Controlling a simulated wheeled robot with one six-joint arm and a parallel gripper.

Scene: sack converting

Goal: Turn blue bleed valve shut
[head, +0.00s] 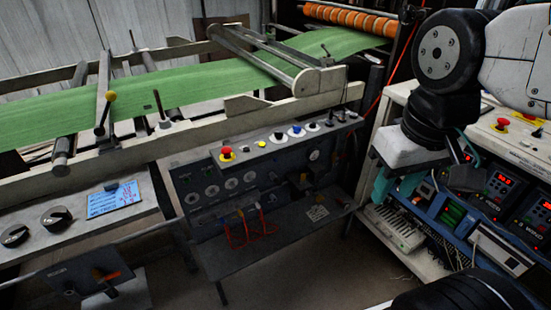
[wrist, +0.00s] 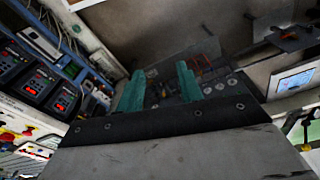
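A dark control panel (head: 195,245) stands at the middle of the head view. On its front is a low cluster of small valve levers and red-orange loops (head: 247,230). A small blue part (head: 220,221) shows at the left of this cluster; it is too small to tell whether it is the bleed valve or how its handle is turned. My gripper (head: 395,188) is right of the panel, apart from it, beside the white cart. In the wrist view its two teal fingers (wrist: 160,78) are spread with nothing between them. The panel's cluster shows faintly beyond them.
The white cart (head: 385,130) with red-lit displays (head: 500,185) stands close at the right. The panel's top has a red button (head: 226,153) and a blue button (head: 297,130). Green web (head: 190,85) runs behind. A bench with dials (head: 60,215) stands left. Some floor between panel and cart is clear.

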